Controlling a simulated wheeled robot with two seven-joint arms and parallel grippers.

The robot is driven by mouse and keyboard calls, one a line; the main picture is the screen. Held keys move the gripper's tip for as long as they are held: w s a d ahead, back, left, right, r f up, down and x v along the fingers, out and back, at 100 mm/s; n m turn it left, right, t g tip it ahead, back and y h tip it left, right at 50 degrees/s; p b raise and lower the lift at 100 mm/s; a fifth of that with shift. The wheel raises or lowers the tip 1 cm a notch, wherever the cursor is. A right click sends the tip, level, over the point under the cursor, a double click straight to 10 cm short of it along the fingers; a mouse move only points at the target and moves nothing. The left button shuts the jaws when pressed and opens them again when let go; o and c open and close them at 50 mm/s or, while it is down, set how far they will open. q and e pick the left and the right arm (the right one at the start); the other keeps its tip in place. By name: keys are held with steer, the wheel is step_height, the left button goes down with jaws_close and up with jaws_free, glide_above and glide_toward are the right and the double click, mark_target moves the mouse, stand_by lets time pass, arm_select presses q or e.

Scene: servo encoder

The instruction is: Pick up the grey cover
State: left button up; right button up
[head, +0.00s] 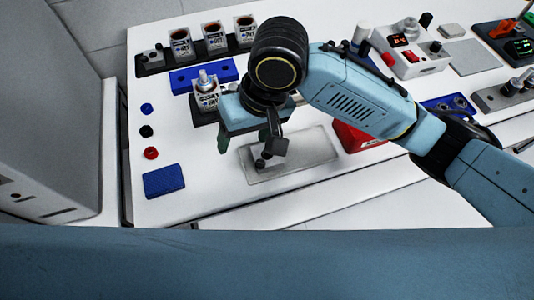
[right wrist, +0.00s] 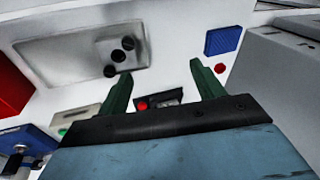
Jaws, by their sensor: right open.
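A shallow grey tray (head: 318,150) lies on the white table. In the right wrist view the space between the fingertips (right wrist: 161,72) is empty, with the dark parts beside one finger. My left gripper is not in view.
A servo-like unit (head: 206,92) stands behind the gripper, by a blue block (head: 190,78). Blue, black and red caps (head: 150,153) and a blue pad (head: 164,181) lie at left. A red bin (head: 355,138) is right of the tray.

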steer(key=w+d+r+m+h, duration=0.2)
steer(key=w+d+h, duration=0.1)
steer(key=d, duration=0.1)
steer(key=b, duration=0.1)
glide_above(267, 159)
steer(key=f, duration=0.7)
steer(key=shift+w+a+f, duration=0.1)
steer(key=shift+w+f, duration=0.1)
steer(key=f, duration=0.5)
steer(key=shift+s+f+b, duration=0.25)
steer(key=shift+f+b, duration=0.05)
steer(key=shift+f, duration=0.05)
steer(key=shift+r, duration=0.1)
steer(key=c, duration=0.8)
